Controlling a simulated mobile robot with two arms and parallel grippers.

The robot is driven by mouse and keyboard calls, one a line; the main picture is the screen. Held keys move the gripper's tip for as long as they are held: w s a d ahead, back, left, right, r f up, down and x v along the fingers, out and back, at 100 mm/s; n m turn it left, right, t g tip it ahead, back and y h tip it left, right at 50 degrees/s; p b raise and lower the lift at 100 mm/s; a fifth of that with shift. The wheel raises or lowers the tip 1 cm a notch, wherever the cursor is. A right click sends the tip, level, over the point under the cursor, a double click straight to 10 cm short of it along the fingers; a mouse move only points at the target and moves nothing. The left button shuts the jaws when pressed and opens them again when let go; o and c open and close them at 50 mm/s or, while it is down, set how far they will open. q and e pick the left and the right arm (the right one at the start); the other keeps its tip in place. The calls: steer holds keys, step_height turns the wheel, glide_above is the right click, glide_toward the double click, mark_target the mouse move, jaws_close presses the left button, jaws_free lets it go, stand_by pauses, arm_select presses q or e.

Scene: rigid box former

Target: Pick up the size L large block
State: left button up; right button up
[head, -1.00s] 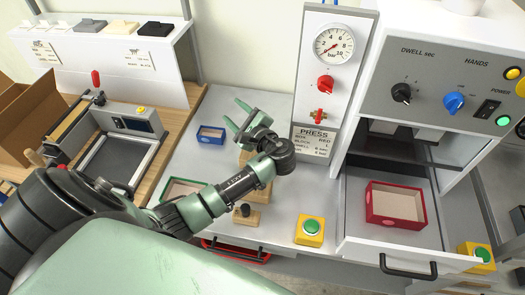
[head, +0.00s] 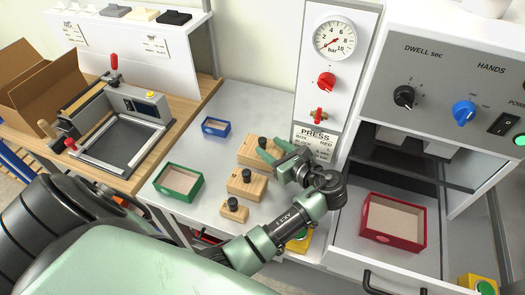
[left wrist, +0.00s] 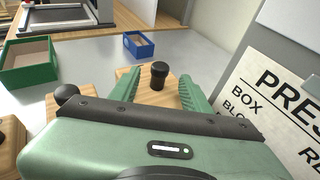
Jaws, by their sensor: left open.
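The large wooden block (head: 249,155), the biggest of the blocks, stands at the back of the grey bench below the press gauge panel. It has a dark knob on top. My left gripper (head: 272,151) is open at the block's right side in the head view. In the left wrist view the block's dark knob (left wrist: 158,72) shows between the two spread fingers (left wrist: 158,88), with the wooden top (left wrist: 146,92) around it. I cannot tell whether the fingers touch it. The gripper body hides part of the block. My right gripper is not in view.
A middle-sized block (head: 246,184) and a small block (head: 233,210) stand in front. A green box (head: 178,197) and a blue box (head: 216,134) lie to the left. A red box (head: 391,238) sits on the press drawer. The sign panel (left wrist: 270,100) is close on the right.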

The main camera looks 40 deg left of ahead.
mark_target(265, 143)
arm_select(q)
steer(key=shift+x, duration=1.6)
steer(key=shift+r, duration=0.1)
jaws_close()
